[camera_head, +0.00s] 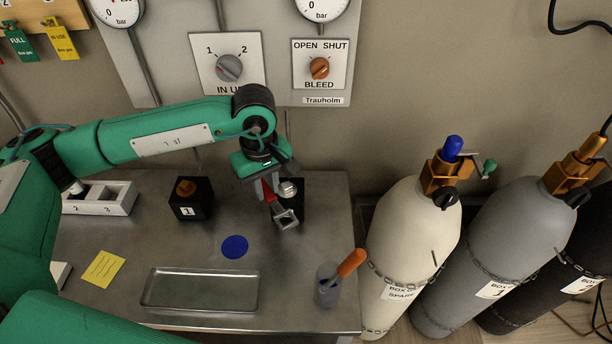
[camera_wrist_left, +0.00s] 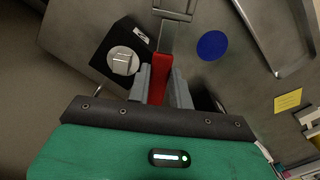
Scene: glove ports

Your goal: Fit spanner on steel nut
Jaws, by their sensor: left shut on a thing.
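My left gripper (camera_head: 266,182) is shut on the red handle of the spanner (camera_head: 285,217), above the right part of the steel bench. The spanner's grey open-ended head points toward the front of the bench. The steel nut (camera_head: 287,188) sits on a black block (camera_head: 297,205), partly hidden by the gripper and spanner. In the left wrist view, the nut (camera_wrist_left: 123,61) is left of the red handle (camera_wrist_left: 161,72), and the spanner head (camera_wrist_left: 175,9) is farther up. The head appears beside the nut, not around it; its height is unclear. My right gripper is not in view.
Another black block (camera_head: 190,205) carries a brass-coloured nut. A blue disc (camera_head: 235,246), an empty tray (camera_head: 201,289) and a cup (camera_head: 326,291) with an orange-handled tool are nearer the front. A white compartment box (camera_head: 101,205) is left. Gas cylinders (camera_head: 412,225) stand right of the bench.

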